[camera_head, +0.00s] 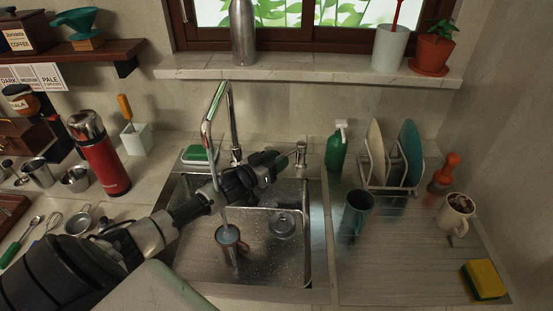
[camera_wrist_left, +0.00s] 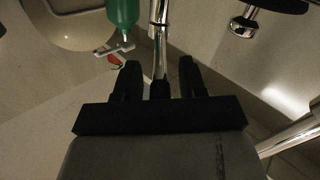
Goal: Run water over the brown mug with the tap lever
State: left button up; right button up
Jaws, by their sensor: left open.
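The brown mug (camera_head: 229,237) stands upright in the sink under the chrome tap (camera_head: 208,125). A thin bluish stream of water runs down into it, partly hidden by my left arm. A short chrome fixture, which looks like the tap lever (camera_head: 300,153), stands behind the sink right of the spout. My left gripper (camera_head: 282,160) is close beside it; I cannot tell whether they touch. In the left wrist view the fingers (camera_wrist_left: 159,80) are apart, with a chrome rod between or beyond them. My right gripper is not in view.
A green bottle (camera_head: 337,150), a dish rack (camera_head: 390,170) and a teal mug (camera_head: 356,212) stand right of the sink. A white mug (camera_head: 456,213) and a yellow sponge (camera_head: 484,279) are farther right. A red flask (camera_head: 99,155) is left. A strainer (camera_head: 284,224) lies in the sink.

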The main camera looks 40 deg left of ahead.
pick_arm(q)
jog(key=shift+w, duration=0.15)
grip_shut()
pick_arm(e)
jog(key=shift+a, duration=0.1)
